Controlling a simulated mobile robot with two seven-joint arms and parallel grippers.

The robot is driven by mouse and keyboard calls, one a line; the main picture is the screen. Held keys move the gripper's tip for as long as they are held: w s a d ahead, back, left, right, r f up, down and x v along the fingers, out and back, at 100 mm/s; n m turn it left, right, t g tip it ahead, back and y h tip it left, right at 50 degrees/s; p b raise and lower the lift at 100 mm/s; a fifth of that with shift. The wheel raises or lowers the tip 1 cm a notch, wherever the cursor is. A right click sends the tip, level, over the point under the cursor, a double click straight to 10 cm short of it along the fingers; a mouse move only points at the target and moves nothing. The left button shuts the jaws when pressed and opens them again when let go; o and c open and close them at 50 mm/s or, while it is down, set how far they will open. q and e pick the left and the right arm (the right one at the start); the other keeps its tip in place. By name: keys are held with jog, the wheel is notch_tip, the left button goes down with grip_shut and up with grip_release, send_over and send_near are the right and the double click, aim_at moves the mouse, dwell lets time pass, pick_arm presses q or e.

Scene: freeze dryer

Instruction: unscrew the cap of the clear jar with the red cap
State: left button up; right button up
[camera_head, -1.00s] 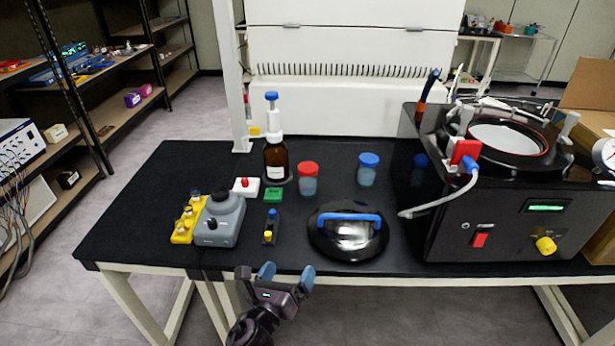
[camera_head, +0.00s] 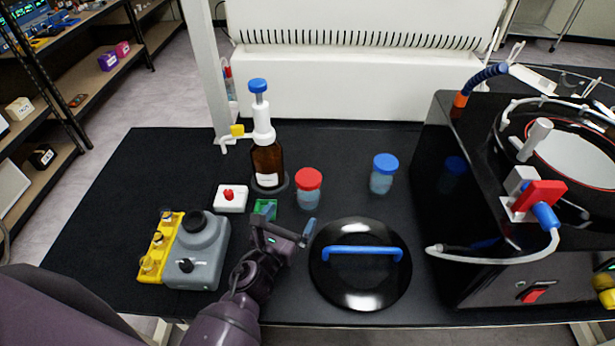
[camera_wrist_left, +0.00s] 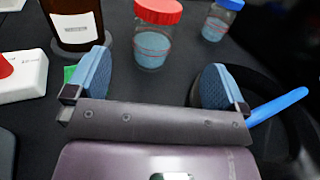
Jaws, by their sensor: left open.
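The clear jar (camera_head: 308,197) with the red cap (camera_head: 309,179) stands upright on the black bench, with bluish content inside. In the left wrist view the jar (camera_wrist_left: 152,48) is beyond the fingers, between them in the picture, with its red cap (camera_wrist_left: 158,11) partly cut off at the top edge. My left gripper (camera_head: 287,227) is open and empty, in front of the jar and apart from it. In the left wrist view its two blue finger pads (camera_wrist_left: 155,85) are spread wide. My right gripper is not in view.
A brown dispenser bottle (camera_head: 267,163) stands left of the jar. A blue-capped jar (camera_head: 382,176) stands to the right. A black lid with a blue handle (camera_head: 360,252) lies in front right. A grey device (camera_head: 199,258) sits left, and the black freeze dryer (camera_head: 455,200) right.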

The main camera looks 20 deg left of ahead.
aim_at(303, 189)
pick_arm(q)
jog(key=shift+w+a, duration=0.1)
jog(key=shift+w, duration=0.4)
jog(key=w, duration=0.4)
jog(key=shift+d+r, duration=0.15)
jog(key=shift+d, duration=0.15)
jog(key=shift+w, duration=0.5)
jog(key=shift+w+r+p, duration=0.2)
jog(key=shift+w+p, duration=0.3)
jog(key=shift+w, duration=0.05)
jog(key=w, duration=0.3)
jog(key=shift+w+d+r, duration=0.1)
jog(key=shift+r, duration=0.05)
jog(key=shift+w, duration=0.45)
jog(key=shift+c, duration=0.3)
jog(key=c, duration=1.1)
jog(key=shift+o, duration=0.2)
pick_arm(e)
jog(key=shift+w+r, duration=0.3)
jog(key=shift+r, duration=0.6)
